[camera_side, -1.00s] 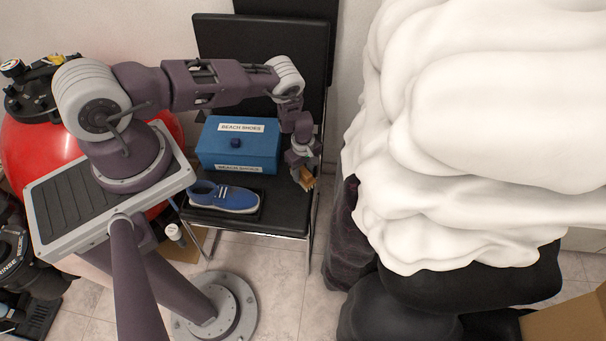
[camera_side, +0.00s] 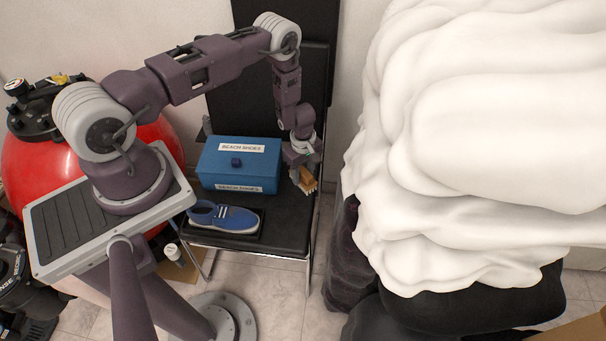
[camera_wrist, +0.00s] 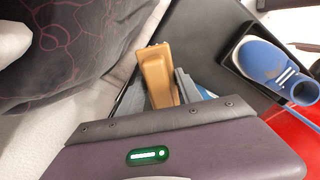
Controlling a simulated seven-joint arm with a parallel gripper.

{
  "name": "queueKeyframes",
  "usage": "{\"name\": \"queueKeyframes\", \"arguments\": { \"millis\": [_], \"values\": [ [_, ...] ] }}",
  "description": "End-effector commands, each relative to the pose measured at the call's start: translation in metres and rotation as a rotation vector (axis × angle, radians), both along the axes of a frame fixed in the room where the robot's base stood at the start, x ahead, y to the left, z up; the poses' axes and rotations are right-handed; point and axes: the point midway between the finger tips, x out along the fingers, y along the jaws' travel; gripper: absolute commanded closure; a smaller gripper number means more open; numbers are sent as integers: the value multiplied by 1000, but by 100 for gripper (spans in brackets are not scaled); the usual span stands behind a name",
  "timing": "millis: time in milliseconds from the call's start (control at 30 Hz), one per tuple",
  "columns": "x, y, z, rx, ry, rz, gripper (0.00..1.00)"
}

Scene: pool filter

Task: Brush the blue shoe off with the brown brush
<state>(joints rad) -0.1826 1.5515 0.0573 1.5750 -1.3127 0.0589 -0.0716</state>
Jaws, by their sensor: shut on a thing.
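The blue shoe (camera_side: 226,217), with a white sole and white stripes, stands on a black tray on the black chair seat, left of my gripper. It also shows at the upper right of the wrist view (camera_wrist: 268,62). My gripper (camera_side: 303,176) is shut on the brown brush (camera_side: 308,181) near the right edge of the seat, apart from the shoe. In the wrist view the brush (camera_wrist: 157,75) stands out between the fingers, with its wooden back facing the camera. Part of its body is hidden by my gripper.
A blue box labelled BEACH SHOES (camera_side: 240,167) stands behind the shoe, between it and the chair's backrest. A large white and dark padded pile (camera_side: 460,130) stands close at the right. A red tank (camera_side: 50,165) is at the left. Bare seat lies between shoe and gripper.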

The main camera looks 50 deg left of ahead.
Motion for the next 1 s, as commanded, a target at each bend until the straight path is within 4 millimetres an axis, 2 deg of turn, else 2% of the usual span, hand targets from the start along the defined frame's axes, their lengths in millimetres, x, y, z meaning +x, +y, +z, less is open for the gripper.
{"name": "queueKeyframes", "arguments": {
  "millis": [167, 467, 667, 767, 1000],
  "values": [
    [0, 0, 6, 2, 0, 0, 91],
    [1, 0, 77, 31, -1, -3, 91],
    [-21, 9, 74, 37, 6, 69, 91],
    [-38, 15, 71, 46, 10, 123, 91],
    [-103, 33, 65, 87, 24, 339, 91]
  ]
}}
